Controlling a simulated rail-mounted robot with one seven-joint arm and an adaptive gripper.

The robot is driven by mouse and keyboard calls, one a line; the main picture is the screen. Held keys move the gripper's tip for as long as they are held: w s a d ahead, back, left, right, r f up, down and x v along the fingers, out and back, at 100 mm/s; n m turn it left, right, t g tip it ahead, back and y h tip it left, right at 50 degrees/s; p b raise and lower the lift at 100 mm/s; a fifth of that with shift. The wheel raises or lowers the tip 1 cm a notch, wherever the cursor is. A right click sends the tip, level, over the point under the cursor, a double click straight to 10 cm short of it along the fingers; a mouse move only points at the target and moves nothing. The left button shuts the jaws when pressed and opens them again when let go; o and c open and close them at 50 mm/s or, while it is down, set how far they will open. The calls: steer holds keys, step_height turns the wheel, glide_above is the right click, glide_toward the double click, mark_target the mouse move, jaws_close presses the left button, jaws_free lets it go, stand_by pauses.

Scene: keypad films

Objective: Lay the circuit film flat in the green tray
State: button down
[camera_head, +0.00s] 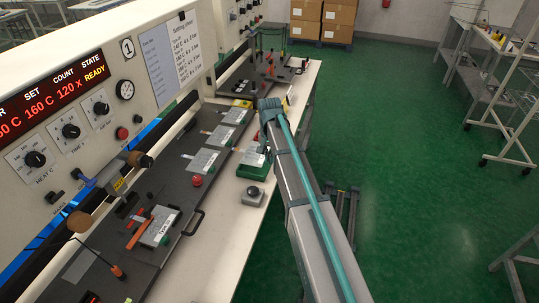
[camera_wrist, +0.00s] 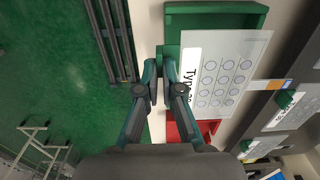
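The circuit film (camera_wrist: 228,75), a pale sheet with rows of circles and a "Type" label strip, lies across the green tray (camera_wrist: 214,18) in the wrist view. The tray shows beyond the film's upper edge. The film's orange-and-white tail (camera_wrist: 275,85) points right, toward the machine. In the head view the film (camera_head: 253,157) is over the tray (camera_head: 253,172), looking slightly tilted; my arm hides the gripper.
A red tray or bin (camera_wrist: 207,128) adjoins the green tray. Several other films (camera_head: 203,161) lie on the dark machine bed to the left, near a red button (camera_head: 197,181). A grey button box (camera_head: 253,195) stands on the counter in front. Green floor lies right of the counter.

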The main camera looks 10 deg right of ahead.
mark_target(270, 174)
steer(key=shift+f+b, duration=0.95)
steer(key=shift+f, duration=1.7)
steer(key=shift+f, duration=0.4)
steer(key=c, duration=1.2)
jaws_free()
steer(key=shift+c, duration=0.2)
step_height(270, 174, up, 12)
